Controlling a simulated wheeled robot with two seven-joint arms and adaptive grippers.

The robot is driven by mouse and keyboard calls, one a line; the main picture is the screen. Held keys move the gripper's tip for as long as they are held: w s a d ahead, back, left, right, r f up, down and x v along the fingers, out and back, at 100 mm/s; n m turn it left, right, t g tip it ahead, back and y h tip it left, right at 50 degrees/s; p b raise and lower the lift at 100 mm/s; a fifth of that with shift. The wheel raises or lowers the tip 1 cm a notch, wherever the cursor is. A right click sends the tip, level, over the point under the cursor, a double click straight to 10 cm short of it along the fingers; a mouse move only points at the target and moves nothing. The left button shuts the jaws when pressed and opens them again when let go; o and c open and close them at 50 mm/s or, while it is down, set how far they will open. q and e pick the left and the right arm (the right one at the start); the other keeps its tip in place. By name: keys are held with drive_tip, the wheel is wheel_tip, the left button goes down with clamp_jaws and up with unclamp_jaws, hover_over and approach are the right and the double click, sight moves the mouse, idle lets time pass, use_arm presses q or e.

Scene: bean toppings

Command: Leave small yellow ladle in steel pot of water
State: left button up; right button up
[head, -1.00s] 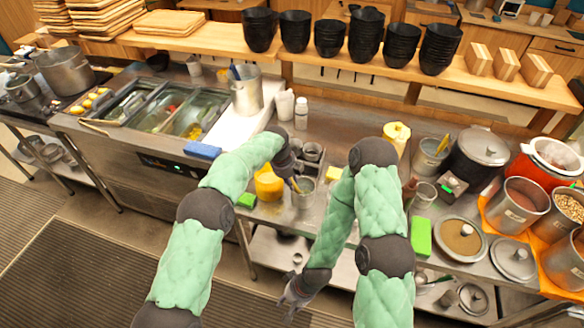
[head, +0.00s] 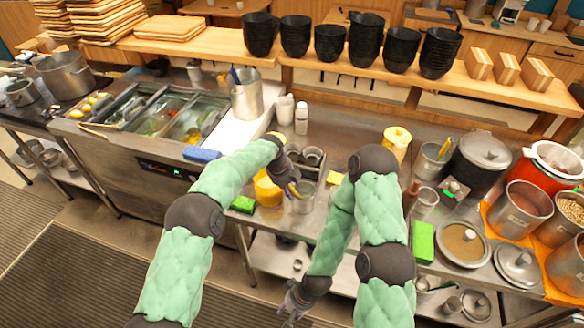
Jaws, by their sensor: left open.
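My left gripper (head: 296,192) is open at a small steel pot (head: 303,205) near the counter's front edge. A thin yellow handle, seemingly the small ladle (head: 294,189), shows at the gripper and leans at the pot's rim. The ladle's bowl and any water are hidden or too small to tell. My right gripper (head: 291,305) hangs low in front of the counter, away from the pot, with its fingers apart and empty.
A yellow container (head: 267,191) and a green sponge (head: 243,204) lie left of the pot. Small steel containers (head: 312,156) stand behind it. Another steel pot (head: 430,163) with a yellow handle stands further right. Lidded pots crowd the right side.

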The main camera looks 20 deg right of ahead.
use_arm(q)
drive_tip(key=v, duration=1.2)
drive_tip(key=shift+f, duration=0.1)
